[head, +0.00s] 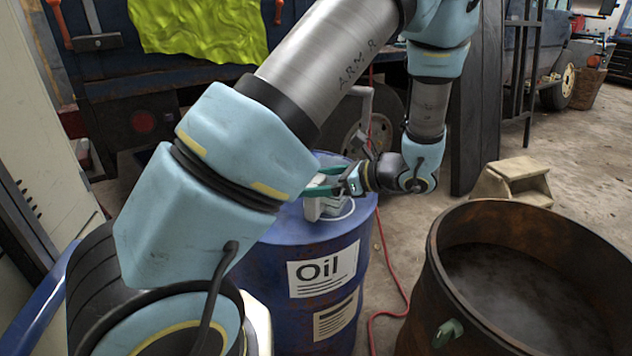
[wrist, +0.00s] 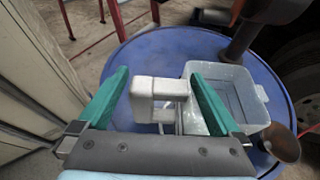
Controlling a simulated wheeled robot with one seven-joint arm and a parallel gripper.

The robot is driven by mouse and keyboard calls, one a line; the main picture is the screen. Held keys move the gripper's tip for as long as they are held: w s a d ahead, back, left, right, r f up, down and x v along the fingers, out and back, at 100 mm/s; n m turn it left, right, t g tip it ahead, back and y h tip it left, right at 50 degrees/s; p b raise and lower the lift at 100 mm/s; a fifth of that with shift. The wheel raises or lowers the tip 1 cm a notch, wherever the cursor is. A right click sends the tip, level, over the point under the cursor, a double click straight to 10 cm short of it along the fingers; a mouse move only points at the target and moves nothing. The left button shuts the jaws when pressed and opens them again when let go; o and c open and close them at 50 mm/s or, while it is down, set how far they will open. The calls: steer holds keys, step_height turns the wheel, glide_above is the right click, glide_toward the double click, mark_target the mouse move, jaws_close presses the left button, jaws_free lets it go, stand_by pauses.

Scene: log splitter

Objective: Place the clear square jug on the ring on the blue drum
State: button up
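The clear square jug (wrist: 256,100) stands on the top of the blue drum (wrist: 150,45), right of centre in the wrist view. Its pale blocky handle (wrist: 143,88) points left. My gripper (wrist: 160,72) is open, with its green fingers spread either side of the handle. The right finger overlaps the jug's near left part in the picture; contact cannot be told. In the head view my gripper (head: 326,182) is over the top of the blue drum (head: 275,262), partly hiding the jug (head: 312,208). A thin pale curve (head: 350,210) beside it may be the ring; I cannot tell.
A rusty barrel (head: 445,262) stands right of the drum. A red hose (head: 388,262) runs on the floor between them. A beige block (head: 512,182) lies behind the barrel. A pale cabinet (wrist: 30,70) is close on the left in the wrist view.

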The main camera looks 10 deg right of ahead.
steer(key=shift+r, duration=0.2)
steer(key=b+v, duration=0.1)
steer(key=v, duration=1.1)
steer(key=shift+f, duration=0.1)
steer(key=s+a+r+n+g+h+p, duration=0.1)
steer(key=a+n+h, duration=0.4)
steer(key=a+n, duration=0.7)
steer(key=s+a+r+n+g+h+p, duration=0.1)
steer(key=a+r+n+g+h+p, duration=0.2)
steer(key=a+n, duration=0.9)
steer(key=g+h+p, duration=0.1)
steer(key=g+h, duration=0.1)
steer(key=h, duration=0.1)
steer(key=shift+p, duration=0.3)
